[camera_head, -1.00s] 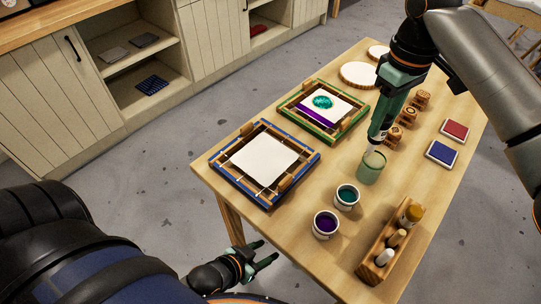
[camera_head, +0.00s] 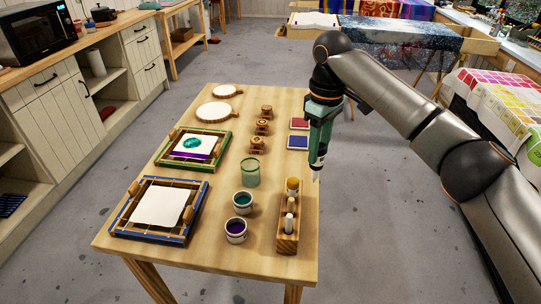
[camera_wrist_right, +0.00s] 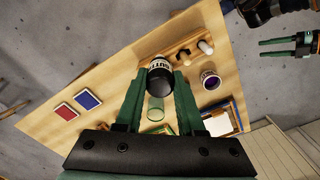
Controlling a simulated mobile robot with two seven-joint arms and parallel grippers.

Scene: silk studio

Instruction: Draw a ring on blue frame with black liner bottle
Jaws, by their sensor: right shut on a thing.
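The blue frame (camera_head: 148,237) lies at the table's near left, with plain white cloth (camera_head: 160,206) stretched in it. It shows partly in the right wrist view (camera_wrist_right: 237,117). My right gripper (camera_head: 317,163) is shut on the black liner bottle, held in the air near the table's right edge, far right of the frame. In the right wrist view, the bottle (camera_wrist_right: 160,76), with a dark end and white lettered label, sits between the fingertips. My left gripper (camera_wrist_right: 288,47) is open and empty at that view's upper right; it is out of the head view.
A wooden rack (camera_head: 287,243) with bottles stands at the near right. Two dye cups (camera_head: 236,232) and a green glass jar (camera_head: 250,172) stand mid-table. A green frame (camera_head: 181,165), ink pads (camera_head: 298,142), wooden stamps (camera_head: 262,127) and round boards (camera_head: 213,112) lie farther back.

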